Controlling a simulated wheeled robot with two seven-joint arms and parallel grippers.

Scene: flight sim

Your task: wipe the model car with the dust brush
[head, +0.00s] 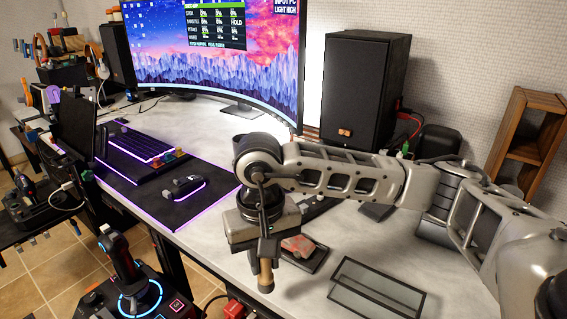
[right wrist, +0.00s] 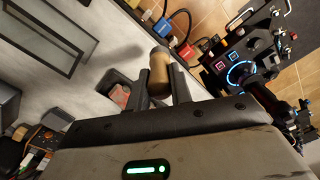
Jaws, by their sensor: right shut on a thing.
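My right gripper (head: 267,252) points down over the front edge of the white desk and is shut on the dust brush (head: 265,277). The brush's tan, rounded end sticks out below the fingers; its bristles are hidden or cannot be made out. In the right wrist view the brush (right wrist: 159,72) sits between the two dark fingers (right wrist: 160,82). The model car (head: 299,244) is small and reddish, on a dark base just right of and behind the gripper. It shows partly in the right wrist view (right wrist: 120,96), beside a finger. My left gripper is out of view.
A dark-framed flat panel (head: 377,293) lies on the desk to the right of the car. A black speaker (head: 363,90), a monitor (head: 215,50) and a keyboard (head: 140,145) stand farther back. A joystick (head: 120,255) is below the desk's front edge.

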